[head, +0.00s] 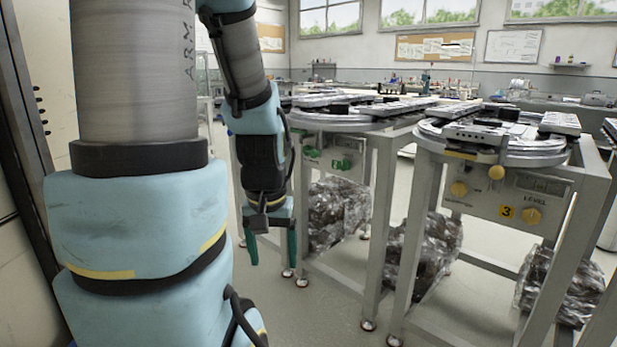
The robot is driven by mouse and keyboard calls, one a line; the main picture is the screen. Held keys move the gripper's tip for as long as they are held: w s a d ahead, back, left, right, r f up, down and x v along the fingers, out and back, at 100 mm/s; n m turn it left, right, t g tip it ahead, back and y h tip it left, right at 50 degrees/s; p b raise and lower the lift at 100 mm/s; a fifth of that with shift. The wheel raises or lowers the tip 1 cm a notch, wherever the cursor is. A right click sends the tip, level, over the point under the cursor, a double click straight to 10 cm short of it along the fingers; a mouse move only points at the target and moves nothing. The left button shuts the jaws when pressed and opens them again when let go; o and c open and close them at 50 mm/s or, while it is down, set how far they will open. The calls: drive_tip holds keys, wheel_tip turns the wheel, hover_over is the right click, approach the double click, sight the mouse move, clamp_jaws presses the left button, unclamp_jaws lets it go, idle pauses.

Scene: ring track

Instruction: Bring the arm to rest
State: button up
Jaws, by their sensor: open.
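My arm fills the left of the head view, light blue and grey, with its upper part bent over and the wrist hanging down. My gripper (272,261) points down at the arm's end, with two dark green fingers spread apart. Nothing shows between the fingers. The gripper hangs in front of the nearer left metal stand, below the height of its top, and looks apart from it. Part of the arm's upper links runs out of the top of the picture.
A metal stand (384,190) with a ring track (350,117) is right of my gripper. Another stand (420,220), with yellow knobs and a "3" label, is farther right. Wrapped bundles (338,212) sit under them. Grey floor (330,300) is clear in front. A dark-edged panel stands at far left.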

wheel_tip(320, 180, up, 21)
drive_tip(key=p, duration=1.9)
drive_tip(key=shift+f, duration=0.15)
